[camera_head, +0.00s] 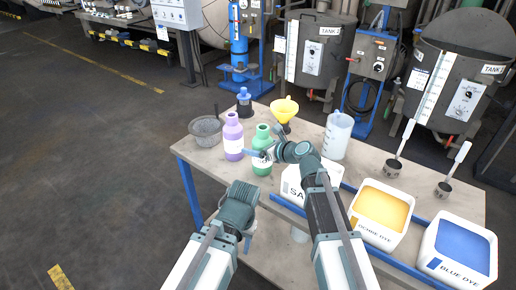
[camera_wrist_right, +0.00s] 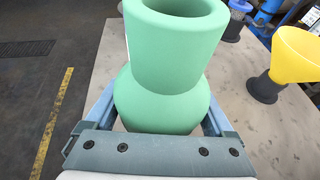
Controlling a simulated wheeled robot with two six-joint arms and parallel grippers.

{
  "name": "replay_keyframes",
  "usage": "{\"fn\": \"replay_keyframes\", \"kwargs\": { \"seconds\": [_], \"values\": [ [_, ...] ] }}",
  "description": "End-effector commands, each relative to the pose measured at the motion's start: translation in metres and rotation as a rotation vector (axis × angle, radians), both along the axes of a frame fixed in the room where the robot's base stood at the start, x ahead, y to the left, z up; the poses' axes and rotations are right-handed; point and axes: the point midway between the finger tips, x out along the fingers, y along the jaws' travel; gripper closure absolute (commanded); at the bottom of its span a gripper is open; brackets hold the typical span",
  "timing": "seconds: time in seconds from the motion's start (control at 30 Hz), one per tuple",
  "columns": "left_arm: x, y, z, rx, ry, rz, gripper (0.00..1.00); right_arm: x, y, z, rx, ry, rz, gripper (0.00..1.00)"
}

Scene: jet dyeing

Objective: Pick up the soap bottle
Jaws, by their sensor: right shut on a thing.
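A green bottle (camera_head: 262,140) with a white label is at the left part of the table, right beside a purple bottle (camera_head: 233,135) with a white label. I cannot read which one is soap. My right gripper (camera_head: 260,154) is shut on the green bottle, with blue fingers on both sides of its body in the right wrist view (camera_wrist_right: 162,112). The green bottle (camera_wrist_right: 176,50) looks upright; I cannot tell whether its base touches the table. My left gripper (camera_head: 247,236) hangs low by the table's front edge, mostly hidden by its own wrist.
A grey mesh basket (camera_head: 206,131), a blue-topped bottle (camera_head: 244,102), a yellow funnel (camera_head: 285,108) and a clear jug (camera_head: 337,135) stand around the bottles. A white box (camera_head: 292,186), ochre dye (camera_head: 380,211) and blue dye (camera_head: 462,247) tubs are at right.

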Motion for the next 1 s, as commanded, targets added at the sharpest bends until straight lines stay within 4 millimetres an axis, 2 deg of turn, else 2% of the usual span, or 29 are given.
{"fn": "replay_keyframes", "kwargs": {
  "seconds": [0.27, 0.6, 0.7, 1.0],
  "values": [
    [0.000, 0.000, 0.030, 0.000, 0.000, 0.000, 0.51, 0.000, 0.000, 0.030, 0.001, 0.000, 0.000, 0.96],
    [0.000, 0.000, 0.082, 0.000, 0.000, 0.000, 0.51, 0.000, 0.000, 0.083, 0.001, 0.000, 0.000, 0.96],
    [0.000, 0.000, 0.093, 0.000, 0.000, 0.000, 0.51, 0.000, 0.000, 0.093, 0.001, 0.000, 0.000, 0.96],
    [0.000, 0.000, 0.098, 0.000, 0.000, 0.000, 0.51, 0.000, 0.000, 0.098, 0.001, 0.000, 0.000, 0.96]
  ]
}}
